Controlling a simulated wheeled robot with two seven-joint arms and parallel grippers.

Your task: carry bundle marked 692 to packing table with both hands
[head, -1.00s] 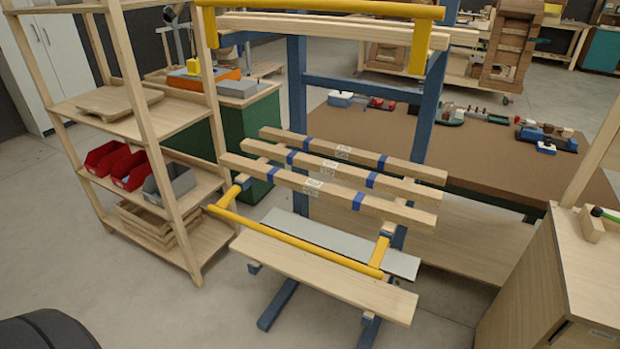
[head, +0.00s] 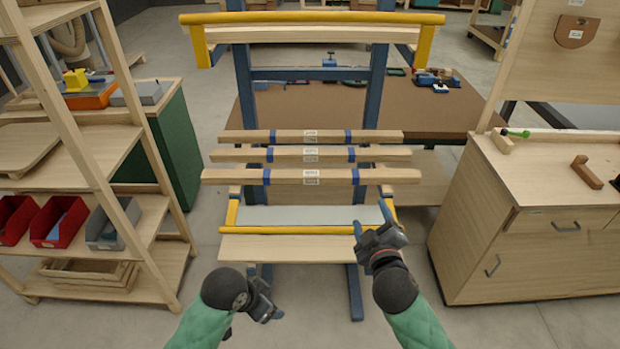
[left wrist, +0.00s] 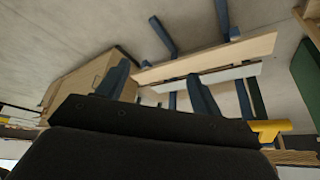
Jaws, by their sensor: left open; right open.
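Three wooden bundles lie across the blue rack (head: 380,100) in the head view: a back one (head: 240,136), a middle one (head: 235,155) and a front one (head: 230,176). Each has two blue bands and a white label near its middle; the labels are too small to read, so I cannot tell which is 692. My right gripper (head: 370,228) is open and empty, in front of and below the front bundle's right end. My left gripper (head: 268,304) is open and lower, left of centre, apart from the bundles. Its fingers also show in the left wrist view (left wrist: 160,88).
A yellow-edged grey shelf (head: 300,217) and a wooden board (head: 290,248) sit below the bundles. A wooden shelf unit (head: 150,215) stands left, a wooden cabinet (head: 480,235) right. A brown-topped table (head: 440,120) is behind the rack. I cannot tell which surface is the packing table.

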